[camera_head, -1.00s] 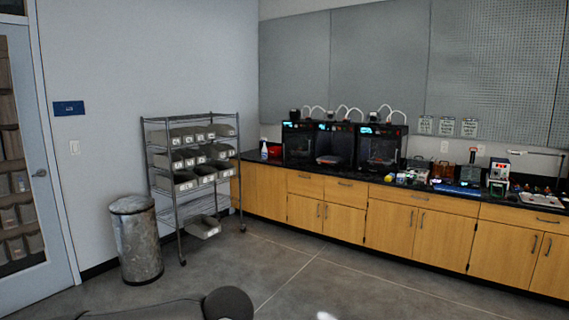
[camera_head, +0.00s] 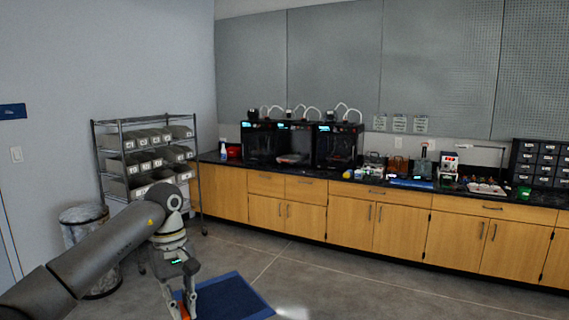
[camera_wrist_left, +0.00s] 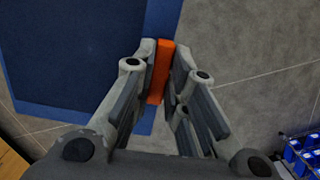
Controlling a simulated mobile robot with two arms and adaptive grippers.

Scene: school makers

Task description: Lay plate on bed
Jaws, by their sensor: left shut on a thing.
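Three black 3D printers stand on the counter: a left one (camera_head: 262,143), a middle one and a right one (camera_head: 337,147). A pale bed-like surface (camera_head: 293,159) shows low in the middle printer. My right gripper is not in view.
A black-topped counter (camera_head: 370,184) with wooden cabinets runs along the back wall. Small tools and boxes sit right of the printers. A wire shelf (camera_head: 148,155) with grey bins and a metal trash can (camera_head: 82,232) stand at left. The floor before the cabinets is clear.

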